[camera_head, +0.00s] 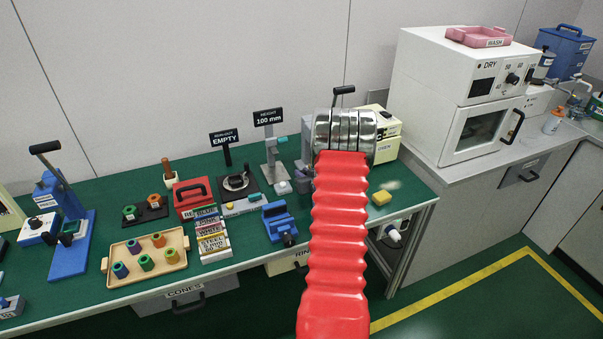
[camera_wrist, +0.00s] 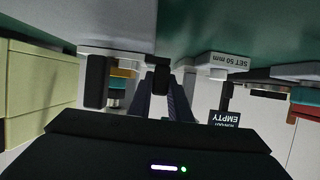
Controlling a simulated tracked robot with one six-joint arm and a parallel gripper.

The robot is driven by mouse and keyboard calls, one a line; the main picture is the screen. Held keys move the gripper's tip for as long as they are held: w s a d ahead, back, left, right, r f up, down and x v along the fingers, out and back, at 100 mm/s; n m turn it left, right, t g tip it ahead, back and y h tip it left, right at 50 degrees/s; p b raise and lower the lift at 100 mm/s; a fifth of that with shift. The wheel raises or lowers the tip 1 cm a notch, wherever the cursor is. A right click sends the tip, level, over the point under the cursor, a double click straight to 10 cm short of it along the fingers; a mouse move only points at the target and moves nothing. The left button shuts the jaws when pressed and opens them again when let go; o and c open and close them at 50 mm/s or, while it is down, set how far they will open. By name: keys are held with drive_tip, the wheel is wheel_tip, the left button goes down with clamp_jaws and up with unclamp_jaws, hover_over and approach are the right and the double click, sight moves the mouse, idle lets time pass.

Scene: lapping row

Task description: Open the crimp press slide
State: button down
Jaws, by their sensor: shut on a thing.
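In the wrist view my gripper (camera_wrist: 161,92) reaches away from the camera, its two dark fingers close together at a black block-like part (camera_wrist: 158,73), which looks like a handle. I cannot tell for sure that this part belongs to the crimp press slide. A second black upright part (camera_wrist: 96,82) stands to its left, apart from the fingers. In the head view my red arm and silver wrist hide the gripper and what it holds. A black lever (camera_head: 343,90) rises behind my wrist; its base is hidden. No crimp press label is readable.
Left are the height gauge (camera_head: 272,160), a blue vise (camera_head: 280,221), a red case (camera_head: 193,197) and a wooden tray (camera_head: 147,260). A white oven (camera_head: 450,90) stands far right.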

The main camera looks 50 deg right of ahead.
drive_tip(key=s+a, duration=0.1)
drive_tip(key=s, duration=0.1)
drive_tip(key=s+a, duration=0.2)
drive_tip(key=s, duration=0.1)
drive_tip(key=s+a, duration=0.2)
drive_tip(key=s, duration=0.1)
drive_tip(key=c, duration=1.9)
unclamp_jaws()
drive_tip(key=v, duration=1.3)
drive_tip(key=shift+s+a+r, duration=0.15)
drive_tip(key=shift+s+r, duration=0.05)
drive_tip(key=shift+s, duration=0.1)
